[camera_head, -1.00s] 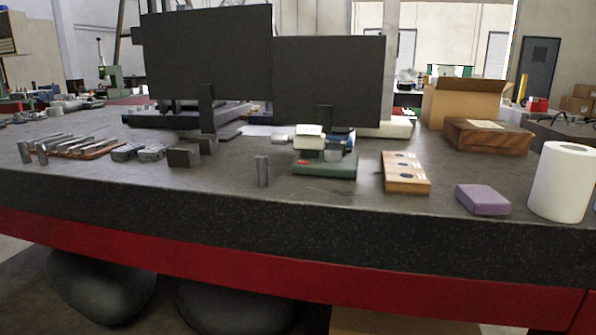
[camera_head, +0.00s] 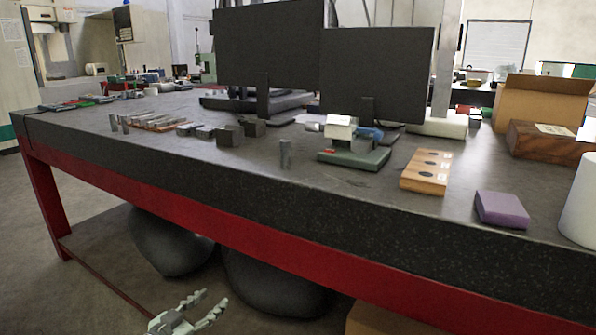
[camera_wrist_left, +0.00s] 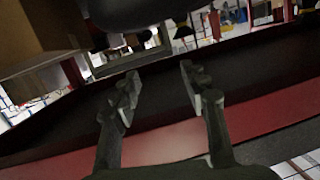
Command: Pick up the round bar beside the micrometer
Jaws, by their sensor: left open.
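A small grey metal bar (camera_head: 285,155) stands upright near the front of the dark bench top (camera_head: 245,171). To its right is a device on a green base (camera_head: 354,158) with a white and blue upper part, which looks like the micrometer on its stand. My left gripper (camera_head: 211,299) is low at the bottom of the head view, below the bench top and in front of the bench, well apart from the bar. Its two fingers (camera_wrist_left: 163,90) are spread and empty in the left wrist view; the bar is not seen there. My right gripper is not in view.
A wooden block with holes (camera_head: 426,172), a purple block (camera_head: 502,210) and a white roll (camera_head: 582,205) stand right of the device. Dark blocks (camera_head: 230,134) and several metal pieces lie to the left. Two monitors (camera_head: 268,50) stand behind. The red front rail (camera_head: 200,216) runs below the top.

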